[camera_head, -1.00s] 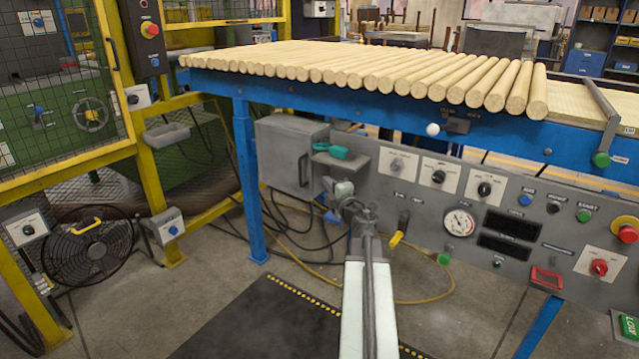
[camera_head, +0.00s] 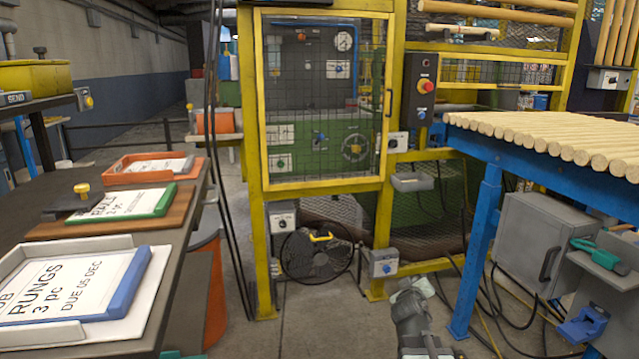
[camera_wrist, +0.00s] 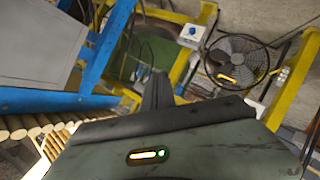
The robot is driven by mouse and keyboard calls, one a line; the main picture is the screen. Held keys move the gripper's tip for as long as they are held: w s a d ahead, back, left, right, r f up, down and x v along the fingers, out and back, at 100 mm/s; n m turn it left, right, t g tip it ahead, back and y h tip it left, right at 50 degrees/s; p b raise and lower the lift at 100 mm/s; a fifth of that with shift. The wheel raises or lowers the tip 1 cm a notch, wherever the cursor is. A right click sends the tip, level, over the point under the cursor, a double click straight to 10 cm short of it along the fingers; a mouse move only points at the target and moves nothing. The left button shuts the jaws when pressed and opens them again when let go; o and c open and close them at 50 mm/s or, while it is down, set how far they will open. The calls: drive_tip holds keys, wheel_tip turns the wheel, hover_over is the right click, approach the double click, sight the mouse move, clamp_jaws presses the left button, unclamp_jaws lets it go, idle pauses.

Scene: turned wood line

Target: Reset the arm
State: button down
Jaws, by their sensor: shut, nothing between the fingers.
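My gripper (camera_head: 412,290) shows at the bottom of the head view, right of centre, at the end of my arm. It is shut and empty. It stands in front of the yellow frame and the blue table leg, touching nothing that I can see. In the wrist view my dark gripper fingers (camera_wrist: 157,92) point up the picture, close together. The floor and the machine frame show beyond them.
A bench (camera_head: 176,270) with job trays and cards stands at the left. A yellow caged machine (camera_head: 322,185) with a floor fan (camera_head: 315,255) is ahead. The blue table (camera_head: 475,175) with wooden rods and a grey box (camera_head: 535,240) is at the right.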

drive_tip(key=s+a+f+m+g+y, duration=0.25)
drive_tip(key=s+a+f+g, duration=0.45)
drive_tip(key=s, duration=0.4)
drive_tip(key=s+a+f+m+g+y, duration=0.25)
drive_tip(key=s+a+f+g, duration=0.3)
drive_tip(key=s+f, duration=0.4)
wheel_tip(320, 180, up, 39)
drive_tip(key=s+n+p, duration=0.1)
drive_tip(key=p, duration=3.7)
drive_tip(key=shift+s+r, duration=0.15)
drive_tip(key=shift+s, duration=0.1)
drive_tip(key=shift+d, duration=0.1)
